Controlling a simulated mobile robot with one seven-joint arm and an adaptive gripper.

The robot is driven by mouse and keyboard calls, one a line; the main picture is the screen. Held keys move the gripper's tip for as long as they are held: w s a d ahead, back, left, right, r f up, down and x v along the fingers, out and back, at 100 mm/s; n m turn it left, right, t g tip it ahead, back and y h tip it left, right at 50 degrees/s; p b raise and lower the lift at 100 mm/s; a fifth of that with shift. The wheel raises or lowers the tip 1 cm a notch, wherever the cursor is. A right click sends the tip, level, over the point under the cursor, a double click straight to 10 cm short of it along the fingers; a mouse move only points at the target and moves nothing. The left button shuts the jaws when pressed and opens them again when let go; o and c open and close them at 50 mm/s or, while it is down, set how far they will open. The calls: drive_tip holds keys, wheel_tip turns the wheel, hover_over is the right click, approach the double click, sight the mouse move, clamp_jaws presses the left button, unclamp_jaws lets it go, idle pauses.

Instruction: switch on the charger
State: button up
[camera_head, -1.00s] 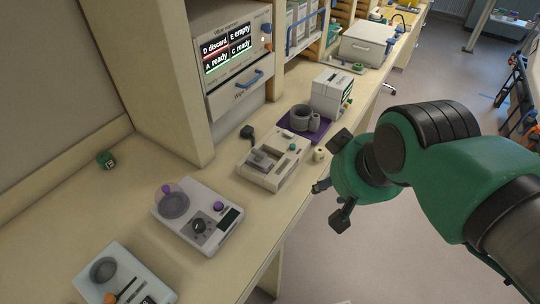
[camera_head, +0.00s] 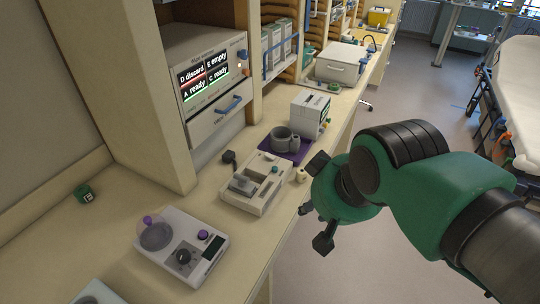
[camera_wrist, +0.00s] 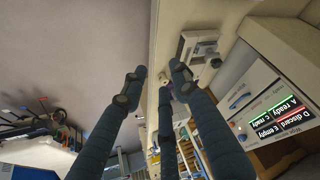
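No readable label marks which device is the charger. A pale device (camera_head: 257,182) with a grey block in its recess and a teal knob sits mid-bench; a similar device shows in the wrist view (camera_wrist: 200,46). A black plug-like piece (camera_head: 229,157) lies behind it. A white unit (camera_head: 215,118) on the shelf has a lit screen reading D discard, E empty, A ready, C ready; it also shows in the wrist view (camera_wrist: 247,97). My gripper (camera_head: 315,205) is open and empty, right of the pale device, beyond the bench edge; its spread fingers fill the wrist view (camera_wrist: 155,88).
A scale-like device (camera_head: 182,248) with a dark dial stands front left. A purple mat (camera_head: 298,153) with grey cups, a white box (camera_head: 310,113) and a small cream cylinder (camera_head: 302,175) are close to my gripper. A stretcher (camera_head: 520,85) stands right; the floor between is clear.

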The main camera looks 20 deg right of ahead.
drive_tip(key=c, duration=0.4)
drive_tip(key=shift+w+r, duration=0.35)
drive_tip(key=shift+w, duration=0.15)
clamp_jaws()
drive_tip(key=w+d+r+m+g+p, duration=0.15)
drive_tip(key=w+p, duration=0.25)
drive_tip(key=w, duration=0.7)
drive_tip(key=w+r+m+g+p, duration=0.1)
drive_tip(key=w+r+m+p, duration=0.2)
drive_tip(key=w, duration=0.8)
drive_tip(key=w+d+f+m+p, duration=0.2)
drive_tip(key=w+f+p, duration=0.2)
drive_tip(key=w, duration=0.5)
drive_tip(key=w+d+f+m+g+y+p, duration=0.1)
drive_tip(key=w+d+f+m+p, duration=0.1)
drive_tip(key=w+f+p, duration=0.3)
drive_tip(key=shift+w+f+y, duration=0.3)
drive_tip(key=shift+w+f, duration=1.5)
drive_tip(key=shift+w, duration=0.65)
drive_tip(key=shift+d+m+g, duration=0.1)
drive_tip(key=shift+m+g, duration=0.15)
